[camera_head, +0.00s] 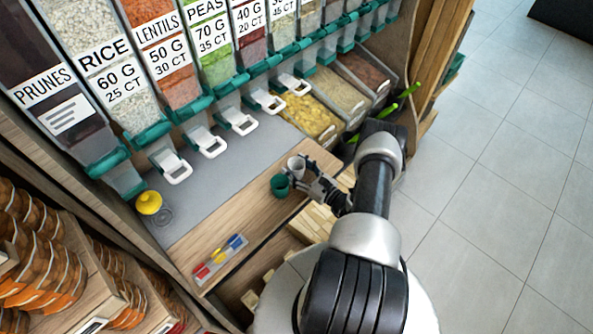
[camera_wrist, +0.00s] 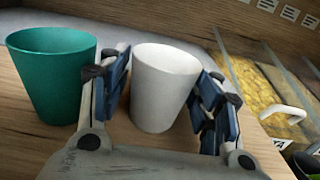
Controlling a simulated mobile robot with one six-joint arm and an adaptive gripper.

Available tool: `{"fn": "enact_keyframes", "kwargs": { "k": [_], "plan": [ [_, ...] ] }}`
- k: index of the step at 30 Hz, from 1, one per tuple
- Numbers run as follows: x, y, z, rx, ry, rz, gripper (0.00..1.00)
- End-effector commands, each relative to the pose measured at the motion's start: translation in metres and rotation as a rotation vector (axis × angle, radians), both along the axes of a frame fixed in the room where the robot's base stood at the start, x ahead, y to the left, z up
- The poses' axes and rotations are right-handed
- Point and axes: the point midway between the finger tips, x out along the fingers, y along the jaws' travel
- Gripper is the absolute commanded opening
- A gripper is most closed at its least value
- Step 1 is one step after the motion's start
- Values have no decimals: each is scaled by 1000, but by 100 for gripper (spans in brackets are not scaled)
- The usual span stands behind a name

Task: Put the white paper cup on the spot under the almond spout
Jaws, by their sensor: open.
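The white paper cup (camera_head: 296,162) stands upright on the wooden counter. It also shows in the wrist view (camera_wrist: 163,88), between the two blue-padded fingers of my gripper (camera_wrist: 161,95). My gripper is open, with a finger on each side of the cup; a small gap shows on the left, and contact on the right is hard to tell. In the head view my gripper (camera_head: 301,180) is partly hidden by the arm. A row of dispensers with spouts stands behind the counter. Labels for prunes, rice, lentils and peas are readable; I cannot read an almond label.
A green cup (camera_head: 281,186) stands close left of the white cup, outside the gripper. The grey mat (camera_head: 235,165) under the spouts is mostly clear. A yellow-topped object (camera_head: 149,203) stands at its left end. A small tray (camera_head: 200,283) with coloured pieces lies at the front left.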

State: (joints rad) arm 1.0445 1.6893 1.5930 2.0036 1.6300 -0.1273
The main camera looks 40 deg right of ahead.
Motion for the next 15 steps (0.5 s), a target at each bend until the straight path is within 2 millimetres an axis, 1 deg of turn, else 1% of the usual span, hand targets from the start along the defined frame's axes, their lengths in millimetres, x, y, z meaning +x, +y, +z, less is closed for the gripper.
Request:
{"fn": "enact_keyframes", "kwargs": {
  "k": [5,12,14,15],
  "plan": [
    [0,0,0,0,0,0,58],
    [0,0,0,0,0,0,42],
    [0,0,0,0,0,0,38],
    [0,0,0,0,0,0,38]
  ]
}}
